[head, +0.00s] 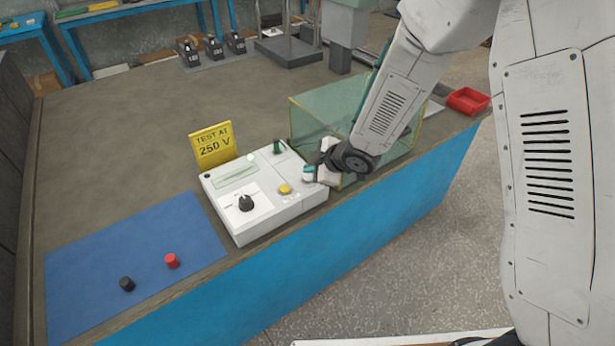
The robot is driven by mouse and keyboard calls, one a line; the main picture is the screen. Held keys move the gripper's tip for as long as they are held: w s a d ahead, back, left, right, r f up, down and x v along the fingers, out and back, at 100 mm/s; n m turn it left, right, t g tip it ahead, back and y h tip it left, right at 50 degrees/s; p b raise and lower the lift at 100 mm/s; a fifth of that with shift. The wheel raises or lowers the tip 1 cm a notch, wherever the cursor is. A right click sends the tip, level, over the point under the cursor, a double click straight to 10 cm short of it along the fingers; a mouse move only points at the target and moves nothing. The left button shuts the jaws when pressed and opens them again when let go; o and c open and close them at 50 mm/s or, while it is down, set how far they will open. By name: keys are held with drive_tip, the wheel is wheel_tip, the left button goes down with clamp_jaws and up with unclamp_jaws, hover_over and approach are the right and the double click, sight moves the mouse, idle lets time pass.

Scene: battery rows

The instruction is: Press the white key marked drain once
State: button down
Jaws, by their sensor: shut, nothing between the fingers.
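The white tester box (262,212) stands on the bench with a black knob (246,203), a yellow button (285,188) and a green post (277,147) on top. My gripper (309,173) is shut and empty, low over the right end of the box's top, just right of the yellow button. I cannot tell whether its fingertips touch the box. I cannot make out a white key marked drain; the gripper covers part of the panel there, and the small lettering is too small to read.
A yellow sign reading "TEST AT 250 V" (212,145) stands behind the box. A clear greenish guard (310,120) is close behind my gripper. A blue mat (130,262) holds a red cap (171,261) and a black cap (127,284). A red tray (468,101) is at right.

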sight(311, 179)
drive_tip(key=shift+r, duration=2.55)
